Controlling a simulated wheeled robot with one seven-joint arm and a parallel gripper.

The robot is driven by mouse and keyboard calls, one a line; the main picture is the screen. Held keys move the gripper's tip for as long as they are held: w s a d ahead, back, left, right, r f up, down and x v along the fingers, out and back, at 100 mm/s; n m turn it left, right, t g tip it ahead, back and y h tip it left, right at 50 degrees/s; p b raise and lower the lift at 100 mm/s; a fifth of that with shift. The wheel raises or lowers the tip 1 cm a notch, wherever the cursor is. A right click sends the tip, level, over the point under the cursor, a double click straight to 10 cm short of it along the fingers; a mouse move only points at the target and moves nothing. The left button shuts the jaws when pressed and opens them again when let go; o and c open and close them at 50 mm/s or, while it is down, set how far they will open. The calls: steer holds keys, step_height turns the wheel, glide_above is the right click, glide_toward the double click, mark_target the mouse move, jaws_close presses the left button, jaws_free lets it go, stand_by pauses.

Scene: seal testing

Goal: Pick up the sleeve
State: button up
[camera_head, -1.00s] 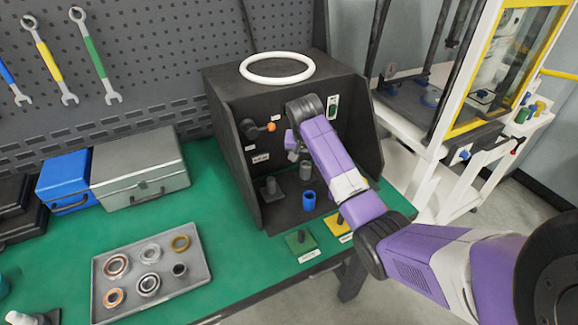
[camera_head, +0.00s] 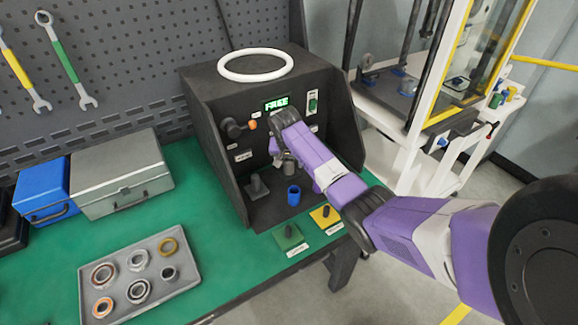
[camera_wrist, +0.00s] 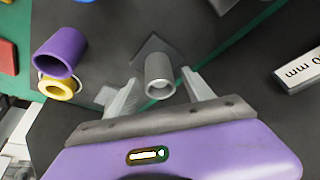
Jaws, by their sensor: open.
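A grey hollow sleeve (camera_wrist: 158,76) stands between the two fingers of my gripper (camera_wrist: 158,95) in the wrist view, over a dark square plate (camera_wrist: 152,46). Both fingers are spread, with a gap on each side of it, and I see no contact. In the head view the grey sleeve (camera_head: 290,166) is inside the dark test box (camera_head: 222,95), just below my gripper and partly hidden by my arm. A blue hollow sleeve (camera_head: 294,196) stands in front of it on the box floor.
A grey post (camera_head: 257,184) stands left of the sleeves. A green pad (camera_head: 288,237) and a yellow pad (camera_head: 325,217) lie at the table's front edge. A tray (camera_head: 185,281) of several rings is at left. The box side walls are close to my gripper.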

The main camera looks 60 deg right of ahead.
jaws_close()
steer(key=shift+r, duration=0.1)
